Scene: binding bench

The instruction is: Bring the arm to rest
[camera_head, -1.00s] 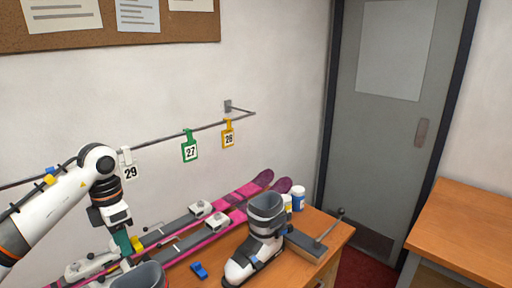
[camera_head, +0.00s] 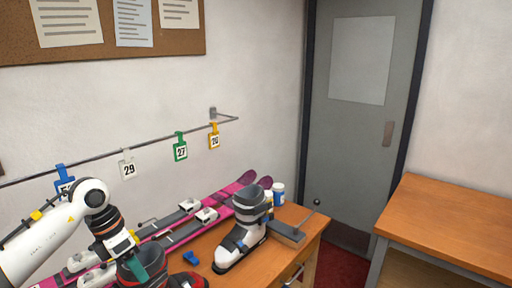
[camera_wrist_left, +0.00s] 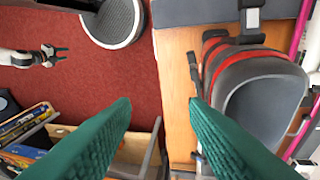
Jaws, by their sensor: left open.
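My left gripper (camera_head: 138,268) has green fingers and hangs low at the bottom left of the head view, in front of a dark boot with red parts (camera_head: 122,277). In the left wrist view its two fingers (camera_wrist_left: 160,110) are wide apart with nothing between them. The dark boot (camera_wrist_left: 265,95) shows beside the right finger there; I cannot tell whether they touch. My right gripper (camera_wrist_left: 55,54) is small at the upper left of the wrist view, its two dark fingers apart and empty over the red floor.
A white-and-grey boot (camera_head: 238,245), pink skis (camera_head: 228,193), a blue piece (camera_head: 191,257) and a white jar (camera_head: 278,193) are on the bench (camera_head: 308,232). Numbered tags hang from a wall rail (camera_head: 105,155). A second wooden table (camera_head: 450,225) stands right.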

